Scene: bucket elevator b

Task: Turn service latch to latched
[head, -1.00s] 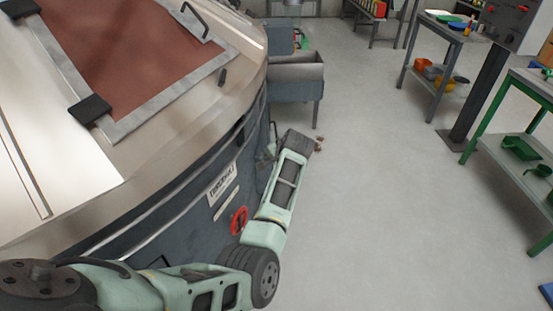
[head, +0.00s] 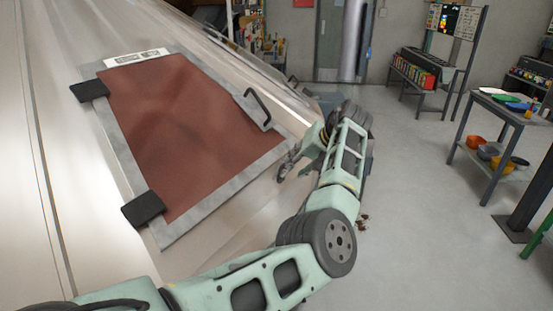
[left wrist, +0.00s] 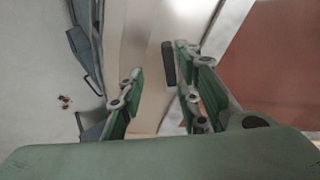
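The service latch (left wrist: 168,63) looks like a short dark bar on the pale casing beside the hatch frame. In the left wrist view it stands beyond my fingers, nearer the right-hand finger. A gap shows between it and the left-hand finger; I cannot tell whether it touches the right-hand one. In the head view it seems hidden by my gripper. My left gripper (head: 287,166) is open, with nothing held, over the casing edge near the hatch; its fingers are spread in the left wrist view (left wrist: 158,82). My right gripper is not in view.
The red-brown hatch (head: 190,125) has a grey frame, two black hinges and a dark handle (head: 257,107). Clear floor (head: 425,200) lies right of the machine. A tool cart (head: 492,120) and a shelf with bins (head: 420,70) stand farther off.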

